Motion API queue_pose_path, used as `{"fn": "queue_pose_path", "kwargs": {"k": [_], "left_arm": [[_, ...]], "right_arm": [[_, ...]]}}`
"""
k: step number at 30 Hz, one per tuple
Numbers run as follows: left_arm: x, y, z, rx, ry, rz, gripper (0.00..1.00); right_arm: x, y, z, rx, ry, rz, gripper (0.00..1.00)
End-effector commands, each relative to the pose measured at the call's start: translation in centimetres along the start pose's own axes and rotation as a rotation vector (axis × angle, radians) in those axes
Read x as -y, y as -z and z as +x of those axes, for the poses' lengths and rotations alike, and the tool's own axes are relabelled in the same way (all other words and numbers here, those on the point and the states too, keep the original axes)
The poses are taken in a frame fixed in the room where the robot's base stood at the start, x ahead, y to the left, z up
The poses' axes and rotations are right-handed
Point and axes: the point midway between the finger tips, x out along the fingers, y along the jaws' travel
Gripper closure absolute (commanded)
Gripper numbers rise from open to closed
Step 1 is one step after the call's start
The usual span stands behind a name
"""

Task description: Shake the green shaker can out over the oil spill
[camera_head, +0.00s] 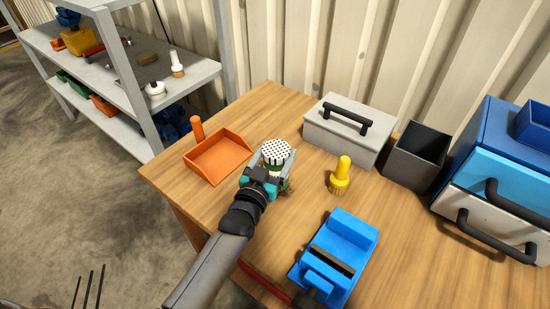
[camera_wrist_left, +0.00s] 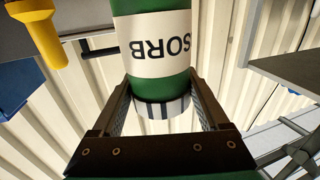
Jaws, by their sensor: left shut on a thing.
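The green shaker can (camera_head: 274,170) has a white lid dotted with dark holes, which faces up toward the head camera. In the left wrist view, its green body (camera_wrist_left: 160,75) carries a pale label reading "SORB", upside down in the picture. My left gripper (camera_head: 271,176) is shut on the can, with a finger on each side, over the left part of the wooden table (camera_head: 410,235). The can looks about upright. I cannot make out the oil spill clearly; the gripper and can cover part of the tabletop. My right gripper is not in view.
An orange dustpan (camera_head: 218,158) lies left of the can. A yellow brush (camera_head: 341,175) stands to the right, with a blue device (camera_head: 338,255) nearer. A grey toolbox (camera_head: 345,135), dark bin (camera_head: 417,155) and blue case (camera_head: 495,165) line the back. Shelves (camera_head: 125,70) stand left.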

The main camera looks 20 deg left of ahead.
Motion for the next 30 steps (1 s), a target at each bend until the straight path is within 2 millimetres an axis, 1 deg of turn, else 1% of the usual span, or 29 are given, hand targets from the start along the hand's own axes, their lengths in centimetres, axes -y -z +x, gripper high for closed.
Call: {"fn": "queue_pose_path", "kwargs": {"k": [5, 8, 13, 15, 21, 25, 30], "left_arm": [[-0.1, 0.4, 0.2, 0.021, 0.000, -0.090, 1.00], [-0.3, 0.8, 0.2, 0.053, 0.000, -0.218, 1.00], [-0.8, 1.1, 0.0, 0.131, 0.000, -0.509, 1.00], [-0.9, -0.1, 0.0, 0.163, 0.001, -0.628, 1.00], [-1.4, -1.8, -0.1, 0.255, 0.000, -0.976, 1.00], [-1.4, -3.4, -0.2, 0.302, -0.001, -1.130, 1.00], [-1.6, -4.8, -0.2, 0.343, -0.001, -1.287, 1.00]], "right_arm": [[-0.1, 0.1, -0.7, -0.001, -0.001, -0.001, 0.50], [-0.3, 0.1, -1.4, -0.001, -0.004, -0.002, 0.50], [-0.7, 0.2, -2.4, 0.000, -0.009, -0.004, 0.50], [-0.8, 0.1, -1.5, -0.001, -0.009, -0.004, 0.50], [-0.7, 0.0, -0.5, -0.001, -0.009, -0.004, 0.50], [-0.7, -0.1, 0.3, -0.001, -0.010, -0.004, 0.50], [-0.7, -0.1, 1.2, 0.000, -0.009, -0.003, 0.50]]}}
